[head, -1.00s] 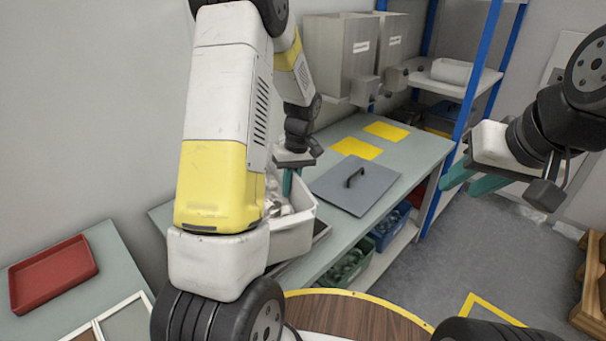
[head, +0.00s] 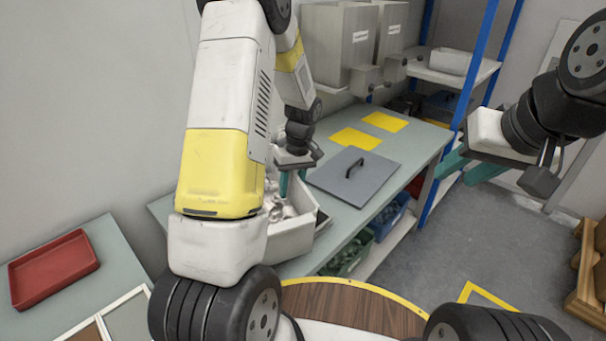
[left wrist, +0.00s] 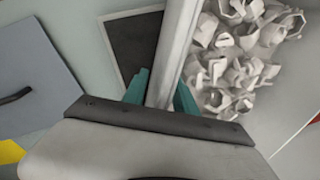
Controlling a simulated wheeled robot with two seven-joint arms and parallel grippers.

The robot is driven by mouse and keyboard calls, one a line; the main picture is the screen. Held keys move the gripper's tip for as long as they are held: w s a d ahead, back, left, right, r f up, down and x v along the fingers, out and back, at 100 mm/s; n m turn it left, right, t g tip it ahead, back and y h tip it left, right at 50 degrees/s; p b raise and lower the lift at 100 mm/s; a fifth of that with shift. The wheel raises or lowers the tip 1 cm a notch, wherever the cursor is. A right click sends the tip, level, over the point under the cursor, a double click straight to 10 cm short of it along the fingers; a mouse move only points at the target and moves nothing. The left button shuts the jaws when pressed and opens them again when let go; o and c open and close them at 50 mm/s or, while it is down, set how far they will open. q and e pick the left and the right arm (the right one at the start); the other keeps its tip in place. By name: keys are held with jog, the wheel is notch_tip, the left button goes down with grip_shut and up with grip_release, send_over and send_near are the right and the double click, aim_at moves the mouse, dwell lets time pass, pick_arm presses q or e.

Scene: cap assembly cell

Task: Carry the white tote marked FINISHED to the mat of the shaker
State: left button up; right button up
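The white tote (head: 292,240) holds several pale, irregular parts and is at the wall-side bench, partly hidden behind my left arm. No FINISHED marking is readable. My left gripper (head: 293,183) is at its far wall. In the left wrist view, the fingers (left wrist: 161,95) stand on both sides of the tote's wall (left wrist: 176,45), closed against it. I cannot tell whether the tote's base touches the bench. A dark, pale-edged rectangle (left wrist: 132,45) lies beside the tote; I cannot tell if it is the shaker's mat. My right gripper (head: 466,168) is open and empty over the floor.
A grey lid with a handle (head: 345,184) and two yellow mats (head: 384,121) lie on the bench (head: 425,140). Grey hoppers (head: 338,45) stand at the back. Bins (head: 350,256) sit below. A red tray (head: 55,268) is on the left table. A blue-posted rack (head: 460,110) stands right.

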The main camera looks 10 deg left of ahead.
pick_arm(q)
notch_tip(320, 180, up, 12)
jog(key=w+d, duration=0.1)
jog(key=d, duration=0.1)
jog(key=s+d+r+m+t+h, duration=0.1)
jog(key=s+r+m+t, duration=0.2)
jog(key=s+r, duration=0.4)
jog(key=s+d+r+m+t+h, duration=0.2)
jog(key=s+r+m+t, duration=0.2)
jog(key=s+r, duration=0.4)
jog(key=s+m, duration=0.1)
jog(key=s, duration=0.6)
jog(key=shift+s+d+h, duration=0.25)
jog(key=shift+h, duration=0.05)
dwell(0.4)
